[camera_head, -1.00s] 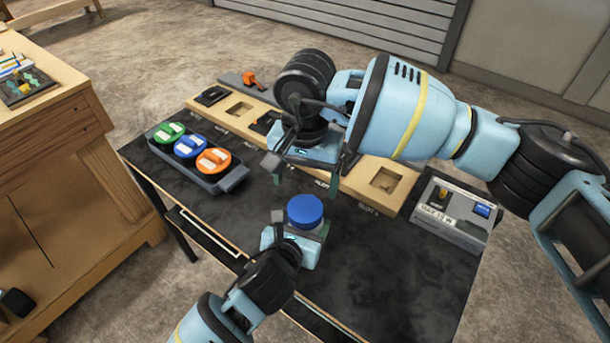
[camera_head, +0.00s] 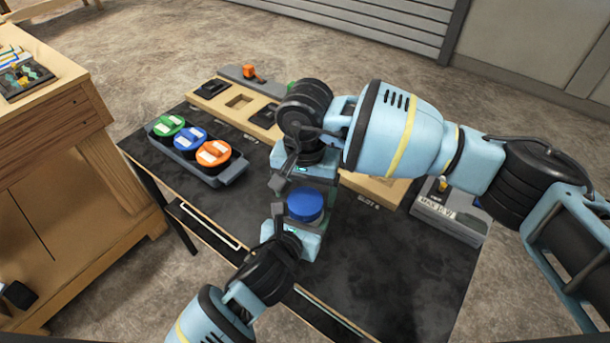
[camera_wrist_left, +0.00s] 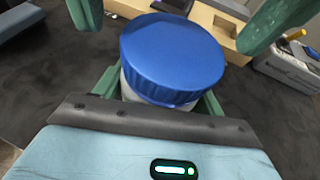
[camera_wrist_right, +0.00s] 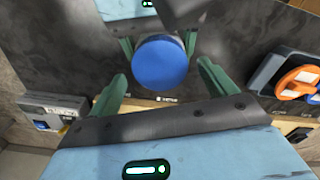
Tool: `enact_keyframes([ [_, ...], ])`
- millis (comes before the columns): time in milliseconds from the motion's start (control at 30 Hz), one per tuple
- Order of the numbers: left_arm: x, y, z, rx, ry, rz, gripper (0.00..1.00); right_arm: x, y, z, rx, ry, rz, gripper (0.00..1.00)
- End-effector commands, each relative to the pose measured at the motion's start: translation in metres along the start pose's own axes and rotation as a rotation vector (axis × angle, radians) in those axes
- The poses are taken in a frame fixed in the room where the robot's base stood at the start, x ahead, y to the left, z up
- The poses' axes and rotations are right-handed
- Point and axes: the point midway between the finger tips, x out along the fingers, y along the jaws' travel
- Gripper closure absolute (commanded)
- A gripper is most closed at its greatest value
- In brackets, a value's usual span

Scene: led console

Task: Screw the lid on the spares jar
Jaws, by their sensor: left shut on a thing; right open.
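The spares jar (camera_wrist_left: 128,92) is pale, mostly hidden under its round blue lid (camera_head: 305,204). The lid sits on the jar's top and looks level; I cannot tell how tightly it is on. My left gripper (camera_head: 297,232) is shut around the jar below the lid, with green fingers at its sides in the left wrist view. My right gripper (camera_head: 304,183) is open, just beyond and above the lid in the head view. In the right wrist view, its fingers stand apart with the lid (camera_wrist_right: 160,62) showing between and ahead of them, without visible contact.
A dark tray (camera_head: 228,177) of green, blue and orange-topped jars stands at the left of the black table (camera_head: 385,270). A wooden slotted board (camera_head: 212,106) lies along the back, partly hidden by my right arm. A grey box (camera_head: 446,219) stands at the right.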

Motion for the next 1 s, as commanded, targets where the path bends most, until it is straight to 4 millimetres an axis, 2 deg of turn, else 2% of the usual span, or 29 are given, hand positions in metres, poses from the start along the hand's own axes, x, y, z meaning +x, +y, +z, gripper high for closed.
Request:
enact_keyframes([
  [200, 0.000, 0.000, -0.001, 0.000, 0.002, 0.000, 0.94, 0.019, 0.000, 0.000, 0.000, 0.000, -0.001, 0.16],
  [567, 0.000, 0.000, -0.001, 0.000, 0.002, 0.000, 0.94, 0.022, 0.000, 0.000, 0.000, 0.001, -0.001, 0.16],
  [900, 0.000, 0.000, -0.001, 0.001, 0.002, 0.000, 0.94, 0.022, -0.001, 0.000, 0.000, 0.001, -0.002, 0.61],
  [1000, 0.000, 0.000, -0.001, 0.001, 0.002, 0.000, 0.94, 0.022, -0.001, 0.000, 0.006, 0.001, -0.002, 0.63],
])
